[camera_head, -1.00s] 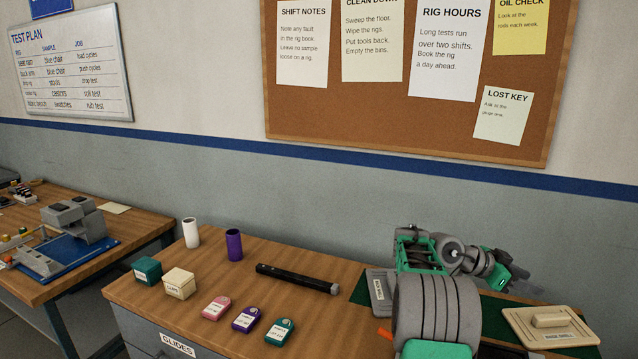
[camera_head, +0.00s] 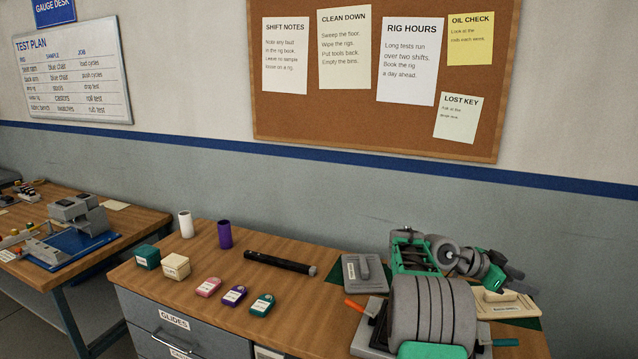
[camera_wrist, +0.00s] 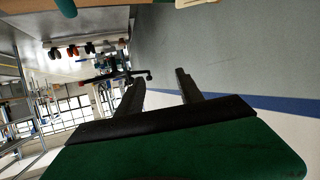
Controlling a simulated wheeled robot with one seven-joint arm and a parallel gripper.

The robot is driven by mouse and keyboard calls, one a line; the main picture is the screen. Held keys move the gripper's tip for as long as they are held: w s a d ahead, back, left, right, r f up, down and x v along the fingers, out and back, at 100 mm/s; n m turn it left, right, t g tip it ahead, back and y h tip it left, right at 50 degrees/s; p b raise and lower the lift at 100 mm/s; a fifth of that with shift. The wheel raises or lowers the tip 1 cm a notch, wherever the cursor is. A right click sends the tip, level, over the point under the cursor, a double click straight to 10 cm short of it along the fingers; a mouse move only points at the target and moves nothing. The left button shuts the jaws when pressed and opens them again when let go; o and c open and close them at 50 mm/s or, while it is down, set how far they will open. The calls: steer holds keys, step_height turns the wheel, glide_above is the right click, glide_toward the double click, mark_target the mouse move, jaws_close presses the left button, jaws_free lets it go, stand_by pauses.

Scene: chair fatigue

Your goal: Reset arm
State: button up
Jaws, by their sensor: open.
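My arm is folded at the right of the head view, in front of the bench. Its gripper (camera_wrist: 159,77) is seen best in the wrist view, with two dark fingers apart and nothing between them. Past the fingers are the grey wall with its blue stripe and the room turned on its side. In the head view the arm's end lies above the bench's right part, and my arm's links hide much of that part.
The bench (camera_head: 300,310) holds a black rod (camera_head: 279,262), a white cylinder (camera_head: 186,224), a purple cylinder (camera_head: 224,234), a green box (camera_head: 147,256), a cream box (camera_head: 175,266) and three small coloured tags (camera_head: 235,295). A grey handled plate (camera_head: 354,272) and a beige piece (camera_head: 498,303) flank my arm.

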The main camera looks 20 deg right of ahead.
steer(key=w+a+f+n+t+y+b, duration=0.1)
steer(key=w+a+n+t+y, duration=0.2)
steer(key=a, duration=0.6)
steer(key=w+a+f+n+t+y, duration=0.1)
steer(key=w+a+n+t, duration=0.25)
steer(key=a, duration=0.55)
steer(key=w+a+f+n+t+y+b, duration=0.15)
steer(key=w+a+n, duration=0.3)
steer(key=a, duration=0.45)
steer(key=s+a+f+n+y, duration=0.2)
steer(key=s+a+f+n, duration=0.1)
steer(key=a, duration=0.6)
steer(key=s+a+f+n+y, duration=0.2)
steer(key=s+a+n, duration=0.3)
steer(key=a, duration=0.5)
steer(key=s+a+f+n+y, duration=0.3)
steer(key=s+a, duration=0.4)
steer(key=a, duration=0.3)
steer(key=shift+f+n+t+b, duration=0.3)
steer(key=shift+f+n+b, duration=0.05)
steer(key=shift+n+b, duration=0.05)
steer(key=shift+w, duration=0.1)
steer(key=shift+c, duration=0.4)
